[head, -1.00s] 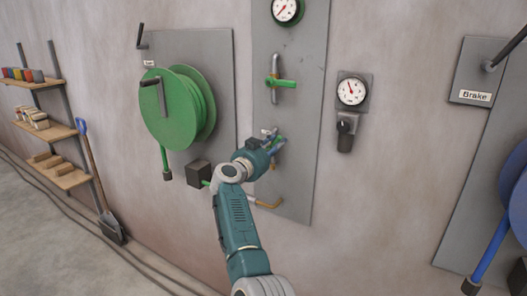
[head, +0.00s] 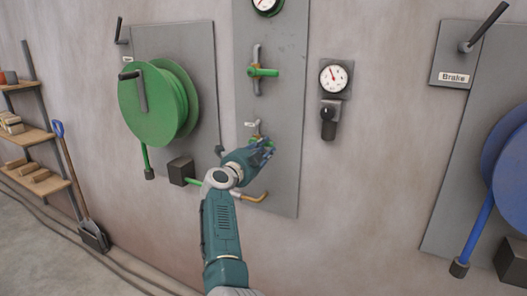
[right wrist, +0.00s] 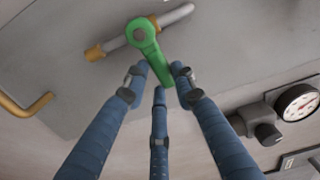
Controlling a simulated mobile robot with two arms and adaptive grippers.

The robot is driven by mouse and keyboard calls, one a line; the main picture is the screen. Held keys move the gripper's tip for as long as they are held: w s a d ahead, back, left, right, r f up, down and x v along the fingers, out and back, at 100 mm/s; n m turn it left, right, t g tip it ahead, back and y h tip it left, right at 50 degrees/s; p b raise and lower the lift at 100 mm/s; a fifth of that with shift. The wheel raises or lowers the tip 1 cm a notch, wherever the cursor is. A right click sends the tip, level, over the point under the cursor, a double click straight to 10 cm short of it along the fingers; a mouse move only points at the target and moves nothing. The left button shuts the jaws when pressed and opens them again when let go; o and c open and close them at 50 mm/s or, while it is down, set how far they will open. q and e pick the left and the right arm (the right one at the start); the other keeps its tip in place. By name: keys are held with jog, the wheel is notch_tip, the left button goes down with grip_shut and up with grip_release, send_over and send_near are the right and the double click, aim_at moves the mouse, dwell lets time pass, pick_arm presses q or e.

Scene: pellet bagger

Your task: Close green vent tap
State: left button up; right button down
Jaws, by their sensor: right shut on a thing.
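The lower green tap (head: 267,142) is on the tall grey panel, mostly hidden behind my right gripper (head: 264,150) in the head view. In the right wrist view its green lever (right wrist: 149,48) pivots on a short silver pipe with a brass end. The lever lies across the pipe, its free end toward my fingers. My right gripper (right wrist: 163,78) has its blue fingers around that free end and is shut on it. A small label (head: 250,124) beside the tap is too small to read. My left gripper is not in view.
Another green-handled tap (head: 262,72) sits higher on the same panel (head: 285,110). A bent brass pipe (head: 251,197) is just below my gripper. A green hose reel (head: 155,105) is to the left. A gauge (head: 334,77) with a black knob (head: 328,120) is to the right.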

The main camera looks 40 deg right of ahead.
jog(key=shift+f+m+b, duration=0.25)
jog(key=shift+m+b, duration=0.1)
jog(key=shift+m, duration=0.15)
jog(key=c, duration=1.4)
grip_release()
jog(key=shift+w+f, duration=0.1)
jog(key=v, duration=0.7)
jog(key=shift+a, duration=0.2)
